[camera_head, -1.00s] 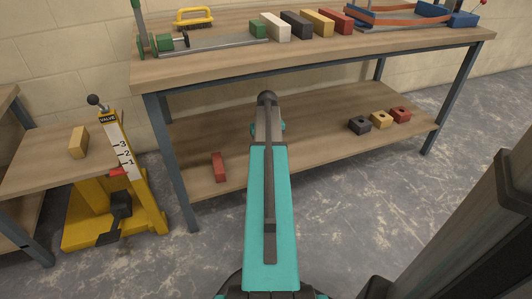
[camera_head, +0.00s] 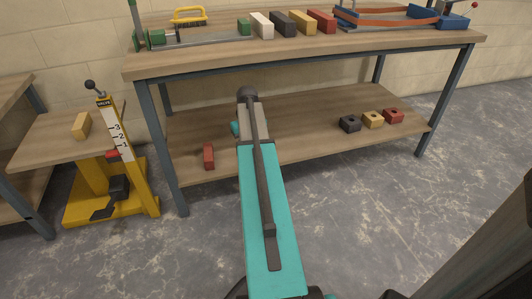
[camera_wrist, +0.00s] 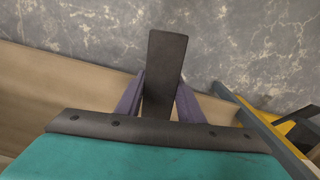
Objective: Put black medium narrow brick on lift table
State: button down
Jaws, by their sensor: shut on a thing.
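In the wrist view my gripper (camera_wrist: 160,98) is shut on a long black brick (camera_wrist: 165,60), with a purple finger on each side of it. Behind the brick are grey floor and a wooden surface. In the head view my teal arm hides the gripper and the held brick. The lift table (camera_head: 62,140) stands at the left, with a wooden top on a yellow frame and a numbered scale. A tan brick (camera_head: 81,126) stands on its top. A yellow edge (camera_wrist: 285,118) shows at the right of the wrist view.
The workbench (camera_head: 300,52) carries a row of bricks, including a black one (camera_head: 283,23). Its lower shelf (camera_head: 290,135) holds a red brick (camera_head: 209,157) and several holed blocks, one of them black (camera_head: 350,123). The lift table top has bare room beside the tan brick.

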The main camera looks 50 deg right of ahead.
jog(key=w+a+r+n, duration=0.3)
jog(key=w+a+r, duration=0.2)
jog(key=a, duration=0.7)
jog(key=w+a+r+n, duration=0.3)
jog(key=w+a+r, duration=0.15)
jog(key=a, duration=0.85)
jog(key=w+a+r+n, duration=0.2)
jog(key=w+a+r, duration=0.25)
jog(key=a, duration=0.75)
jog(key=a+r+n, duration=0.3)
jog(key=a+r, duration=0.1)
jog(key=a, duration=0.9)
jog(key=shift+a, duration=0.3)
jog(key=shift+s, duration=0.15)
